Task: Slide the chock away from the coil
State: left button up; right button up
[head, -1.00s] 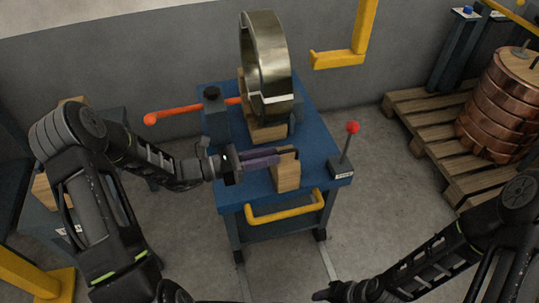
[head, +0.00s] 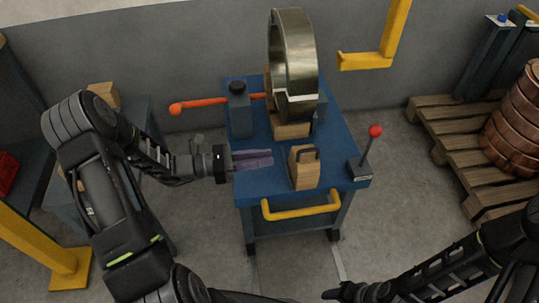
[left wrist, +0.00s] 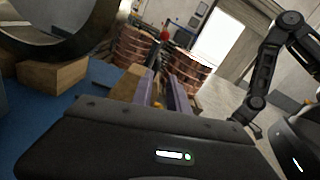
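The chock (head: 305,168), a wooden block with a dark handle on top, stands near the front edge of the blue cart top. The steel coil (head: 294,60) stands upright farther back, with another wooden block (head: 290,130) at its base; bare tabletop separates the chock from them. My left gripper (head: 271,158) is open and empty, left of the chock, with a gap between.
The blue cart (head: 250,187) has a yellow front handle (head: 300,207), a red-knobbed lever (head: 370,150) at its right corner and an orange bar (head: 215,103) on the left. A pallet (head: 440,140) with a copper coil (head: 512,130) stands right. Floor is clear between.

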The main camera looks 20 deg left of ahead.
pick_arm(q)
jog(key=p+v, duration=0.1)
jog(key=v, duration=0.5)
dwell(0.4)
jog(key=shift+a, duration=0.15)
dwell(0.6)
